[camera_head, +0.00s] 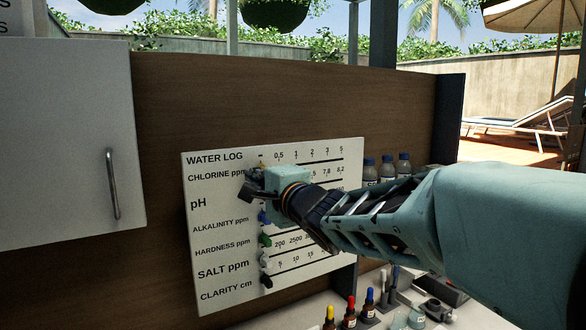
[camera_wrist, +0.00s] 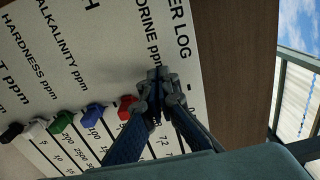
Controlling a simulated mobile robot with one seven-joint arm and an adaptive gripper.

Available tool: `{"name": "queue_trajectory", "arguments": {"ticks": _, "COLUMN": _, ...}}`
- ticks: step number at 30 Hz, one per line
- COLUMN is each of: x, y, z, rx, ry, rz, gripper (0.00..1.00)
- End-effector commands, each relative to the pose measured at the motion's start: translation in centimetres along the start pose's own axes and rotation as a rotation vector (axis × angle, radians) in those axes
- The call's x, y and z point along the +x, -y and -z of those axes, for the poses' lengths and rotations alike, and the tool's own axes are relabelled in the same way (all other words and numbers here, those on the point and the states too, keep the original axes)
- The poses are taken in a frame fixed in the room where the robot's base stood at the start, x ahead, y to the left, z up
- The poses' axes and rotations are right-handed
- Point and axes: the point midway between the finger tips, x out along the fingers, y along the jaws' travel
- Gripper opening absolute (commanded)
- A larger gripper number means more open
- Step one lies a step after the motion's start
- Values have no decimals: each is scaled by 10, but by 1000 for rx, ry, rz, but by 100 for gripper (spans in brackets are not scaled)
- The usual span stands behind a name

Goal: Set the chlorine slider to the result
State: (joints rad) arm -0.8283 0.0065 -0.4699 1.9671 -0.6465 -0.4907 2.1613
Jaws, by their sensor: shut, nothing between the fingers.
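The white water log board (camera_head: 215,220) stands upright on the brown wall, with labelled rows of scales and slider knobs. The chlorine row is the top one, marked 0.5, 1, 2, 3, 5. A small yellow knob (camera_head: 262,166) shows at its left end, partly hidden by my gripper (camera_head: 251,186). In the wrist view my gripper (camera_wrist: 155,84) is shut and empty in front of the board at the chlorine row, covering the yellow knob there. Whether it touches the knob or board I cannot tell. The red pH knob (camera_wrist: 126,107) is just beside the fingers.
Blue (camera_wrist: 95,111), green (camera_wrist: 61,122), white (camera_wrist: 35,128) and black (camera_wrist: 11,132) knobs sit on the lower rows. Capped bottles (camera_head: 387,168) stand right of the board. Dropper bottles (camera_head: 350,312) stand on the counter below. A white cabinet door (camera_head: 60,150) is at left.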

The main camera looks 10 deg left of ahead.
Motion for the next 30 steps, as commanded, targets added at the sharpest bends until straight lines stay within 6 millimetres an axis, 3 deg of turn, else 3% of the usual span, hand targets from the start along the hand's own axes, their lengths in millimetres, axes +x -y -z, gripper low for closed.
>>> {"name": "queue_trajectory", "arguments": {"ticks": 8, "x": 1, "y": 0, "z": 4, "rx": -1, "ry": -1, "rz": -3, "gripper": 0}}
{"name": "queue_trajectory", "arguments": {"ticks": 30, "x": 1, "y": 1, "z": 49, "rx": -1, "ry": -4, "rz": -2, "gripper": 0}}
